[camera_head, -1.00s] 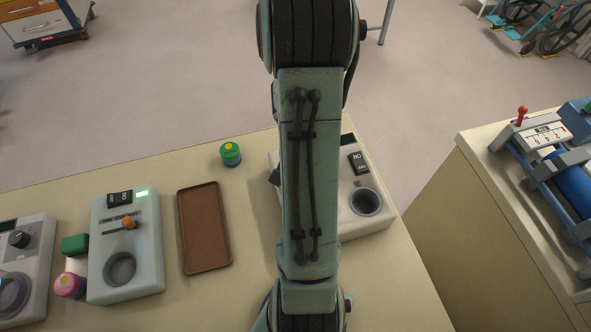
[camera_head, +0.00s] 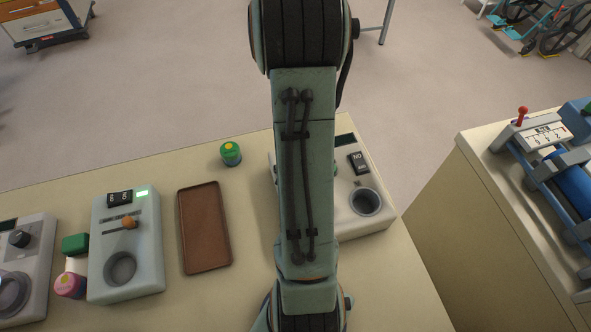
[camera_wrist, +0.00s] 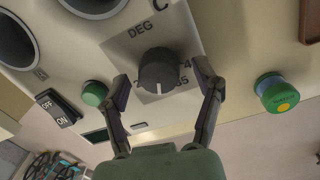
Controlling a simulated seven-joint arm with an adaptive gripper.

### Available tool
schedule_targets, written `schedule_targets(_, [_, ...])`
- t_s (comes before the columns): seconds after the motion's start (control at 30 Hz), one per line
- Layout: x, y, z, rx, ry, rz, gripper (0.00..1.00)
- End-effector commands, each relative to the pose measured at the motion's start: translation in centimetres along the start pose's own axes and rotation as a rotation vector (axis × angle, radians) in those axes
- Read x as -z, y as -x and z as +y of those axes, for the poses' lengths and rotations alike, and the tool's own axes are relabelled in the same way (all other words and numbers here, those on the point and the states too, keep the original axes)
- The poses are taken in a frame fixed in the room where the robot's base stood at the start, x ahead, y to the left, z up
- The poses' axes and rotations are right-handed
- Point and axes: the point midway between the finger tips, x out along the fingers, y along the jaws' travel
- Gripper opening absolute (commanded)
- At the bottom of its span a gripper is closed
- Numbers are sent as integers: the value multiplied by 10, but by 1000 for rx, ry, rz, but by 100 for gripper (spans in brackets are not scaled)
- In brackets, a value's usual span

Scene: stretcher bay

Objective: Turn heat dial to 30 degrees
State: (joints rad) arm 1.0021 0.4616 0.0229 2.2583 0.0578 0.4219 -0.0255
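My gripper (camera_wrist: 162,77) is open, with one black finger on each side of the knob. Gaps show between the fingers and the knob; I cannot tell how far above the plate the fingertips are. In the head view my arm covers the dial and most of the left part of its device (camera_head: 375,222).
A green button (camera_wrist: 95,93) and an on/off switch (camera_wrist: 58,108) sit left of the dial in the wrist view. A green-capped jar (camera_wrist: 277,92) stands right of my gripper. A brown tray (camera_head: 204,228) and another control box (camera_head: 140,265) lie left of the device.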

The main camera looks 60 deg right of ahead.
Motion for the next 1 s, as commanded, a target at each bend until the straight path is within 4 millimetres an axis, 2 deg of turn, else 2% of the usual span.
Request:
schedule_targets(0.23, [0,2,0,-1,-1,2,66])
schedule_targets(0.33, [1,10,0,-1,-1,4,66])
schedule_targets(0.73, [1,95,0,-1,-1,7,66])
schedule_targets(0.9, [1,116,0,-1,0,4,66])
schedule_targets(1.0, [0,120,0,0,0,2,66])
